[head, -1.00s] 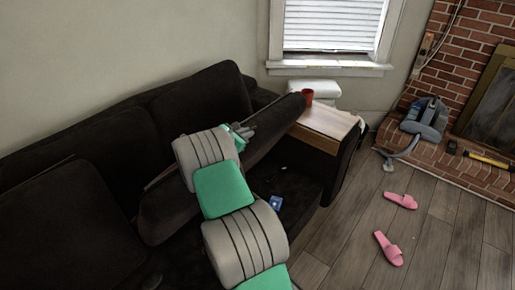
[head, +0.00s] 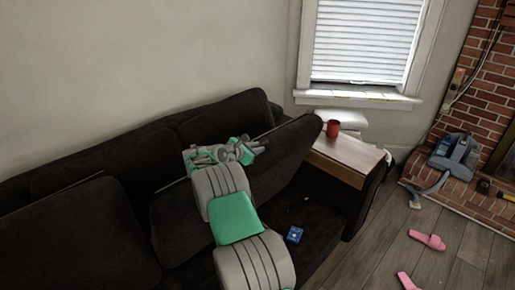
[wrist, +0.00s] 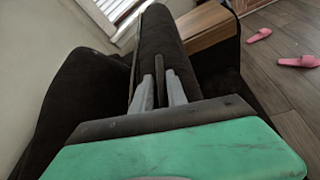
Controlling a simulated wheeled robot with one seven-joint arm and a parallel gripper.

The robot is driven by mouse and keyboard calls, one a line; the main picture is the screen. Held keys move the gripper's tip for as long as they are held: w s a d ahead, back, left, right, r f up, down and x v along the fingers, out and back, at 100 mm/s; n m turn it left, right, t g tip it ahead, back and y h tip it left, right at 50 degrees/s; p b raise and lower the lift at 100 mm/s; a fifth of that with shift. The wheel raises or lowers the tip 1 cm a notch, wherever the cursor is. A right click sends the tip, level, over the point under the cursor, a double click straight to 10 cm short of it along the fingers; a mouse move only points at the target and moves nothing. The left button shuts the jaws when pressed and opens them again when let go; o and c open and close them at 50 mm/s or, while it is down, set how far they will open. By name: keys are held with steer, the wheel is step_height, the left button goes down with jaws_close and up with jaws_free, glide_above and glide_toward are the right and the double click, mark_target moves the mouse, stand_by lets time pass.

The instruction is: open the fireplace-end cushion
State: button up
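The fireplace-end cushion (head: 215,205) is a long dark seat cushion at the right end of the sofa. It stands tilted up on its long edge, with dark open space under and in front of it. My gripper (head: 240,150) is at its upper edge, in front of the backrest. In the wrist view the cushion (wrist: 160,35) runs away from my gripper (wrist: 159,90). Two light grey fingers point along it with a narrow dark strip between them. I cannot tell whether they press on the cushion.
A blue object (head: 295,235) lies in the open seat space. A red cup (head: 333,129) stands on the wooden side surface (head: 345,158) at the sofa's right end. Pink slippers (head: 428,240) lie on the floor. A grey-blue vacuum-like thing (head: 452,155) stands by the brick hearth.

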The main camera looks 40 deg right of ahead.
steer(key=shift+s+r, duration=0.1)
steer(key=shift+r, duration=0.05)
steer(key=v, duration=0.7)
steer(key=shift+s+a+r, duration=0.1)
steer(key=shift+a, duration=0.2)
steer(key=shift+c, duration=0.2)
